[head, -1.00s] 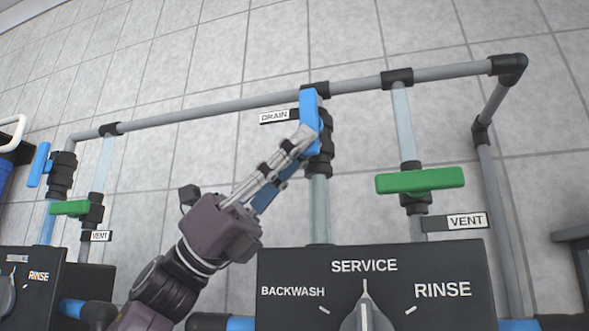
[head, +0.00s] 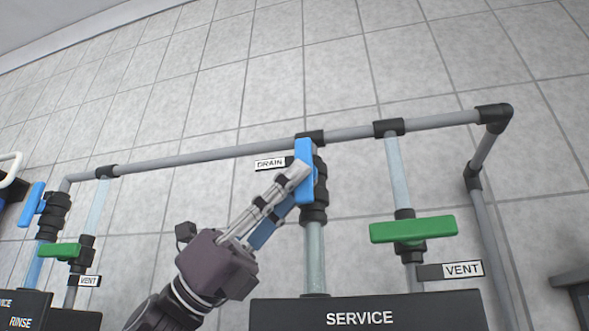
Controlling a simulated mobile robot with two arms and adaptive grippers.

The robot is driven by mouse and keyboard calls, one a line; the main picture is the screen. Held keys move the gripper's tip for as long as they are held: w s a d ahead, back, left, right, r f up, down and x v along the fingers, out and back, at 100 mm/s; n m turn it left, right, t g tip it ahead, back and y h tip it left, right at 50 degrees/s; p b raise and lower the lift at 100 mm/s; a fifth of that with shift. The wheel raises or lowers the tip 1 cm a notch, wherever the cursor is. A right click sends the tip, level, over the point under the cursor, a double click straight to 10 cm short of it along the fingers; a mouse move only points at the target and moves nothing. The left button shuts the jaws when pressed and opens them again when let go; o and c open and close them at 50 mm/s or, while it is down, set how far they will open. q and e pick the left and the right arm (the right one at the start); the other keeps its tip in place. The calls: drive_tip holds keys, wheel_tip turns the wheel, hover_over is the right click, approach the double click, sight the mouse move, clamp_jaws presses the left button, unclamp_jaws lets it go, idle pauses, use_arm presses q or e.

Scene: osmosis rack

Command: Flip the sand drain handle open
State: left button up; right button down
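A blue drain handle (head: 304,150) stands nearly upright, along its pipe, on a black valve (head: 317,190) beside the white DRAIN label (head: 270,164). My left gripper (head: 297,173) reaches up from below left. Its grey fingertip overlaps the middle of the handle's left side, very close to it or touching. The far finger is largely hidden, so I cannot tell whether the fingers are closed on the handle. My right gripper is not in view.
Green vent handles lie crosswise at right (head: 412,229) and left (head: 60,250). Another blue handle (head: 32,205) stands at far left. A grey pipe (head: 225,153) runs across above. The black SERVICE panel (head: 365,314) is below.

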sight(296, 141)
use_arm(q)
wheel_tip(296, 141, up, 8)
drive_tip(key=shift+s+d+r, duration=0.1)
drive_tip(key=shift+d, duration=0.05)
idle(0.3)
idle(0.5)
